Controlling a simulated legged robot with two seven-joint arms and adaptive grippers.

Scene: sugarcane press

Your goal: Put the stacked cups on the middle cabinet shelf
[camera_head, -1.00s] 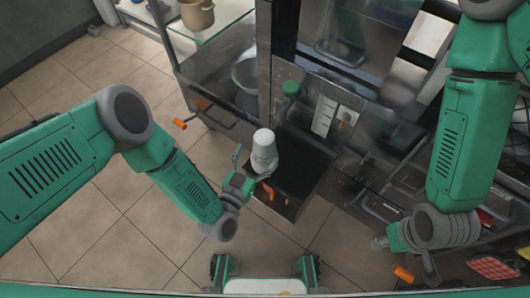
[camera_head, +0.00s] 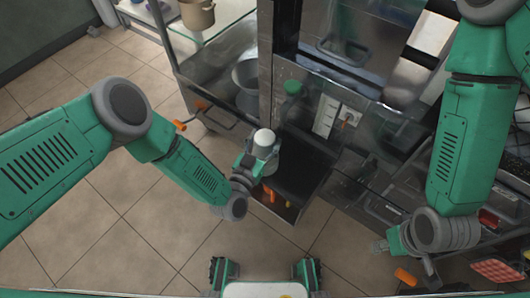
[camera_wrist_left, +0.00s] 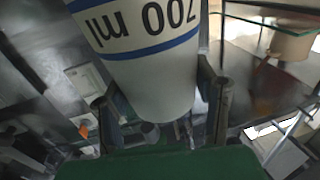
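In the left wrist view the white cup wall (camera_wrist_left: 155,75) shows blue bands and upside-down "700 ml" print. My left gripper (camera_head: 258,158) is around the stack, a finger on each side; the wrist view shows the fingers (camera_wrist_left: 164,105) spread, and firm contact cannot be told. My right gripper (camera_head: 405,257) is open and empty at the lower right. The cabinet (camera_head: 212,55) stands at the upper left, with a glass top and a lower shelf.
A metal bowl (camera_head: 246,76) sits on the cabinet's lower shelf, and a tan pot (camera_head: 197,14) on its top. Orange handles (camera_head: 180,125) stick out nearby. The tiled floor at left is clear.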

